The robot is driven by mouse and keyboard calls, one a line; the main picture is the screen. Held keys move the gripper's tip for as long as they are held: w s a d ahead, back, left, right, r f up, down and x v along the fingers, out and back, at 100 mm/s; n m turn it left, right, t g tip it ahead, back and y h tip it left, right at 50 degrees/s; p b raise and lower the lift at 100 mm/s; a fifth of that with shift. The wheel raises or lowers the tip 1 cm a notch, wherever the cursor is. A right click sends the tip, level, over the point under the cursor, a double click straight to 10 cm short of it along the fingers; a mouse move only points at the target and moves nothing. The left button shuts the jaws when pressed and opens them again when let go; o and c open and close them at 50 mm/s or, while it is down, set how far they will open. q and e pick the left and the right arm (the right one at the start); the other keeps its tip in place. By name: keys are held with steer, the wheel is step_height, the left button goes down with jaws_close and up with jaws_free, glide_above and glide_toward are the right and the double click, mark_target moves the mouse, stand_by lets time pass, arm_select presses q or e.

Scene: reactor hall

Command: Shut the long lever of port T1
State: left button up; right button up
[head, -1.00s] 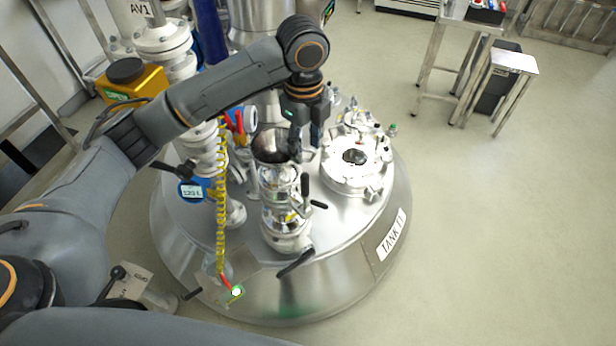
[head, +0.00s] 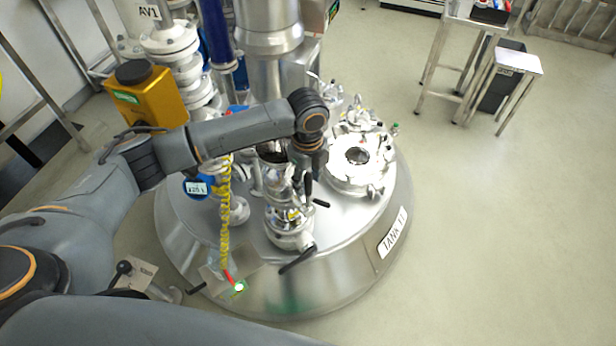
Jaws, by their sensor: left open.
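The steel port column (head: 287,222) stands upright on the domed tank lid, with an open funnel mouth (head: 270,152) at its top. Several black lever handles show on it: one (head: 297,261) at its foot slanting toward the lower left, a short one (head: 321,203) pointing right, and an upright one (head: 307,187) just under my gripper. No T1 label is readable on the port, and I cannot tell which handle is the long lever. My left gripper (head: 306,170) is open, pointing down at the port's upper right side. Its fingertips are small and partly hidden; contact is unclear. My right gripper is not in view.
A coiled yellow hose (head: 225,210) hangs to the left. A yellow actuator box (head: 147,95) and white pipework stand behind my arm.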

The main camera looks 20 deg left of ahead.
arm_select(q)
steer(key=shift+f, duration=0.2)
steer(key=shift+c, duration=0.5)
jaws_close()
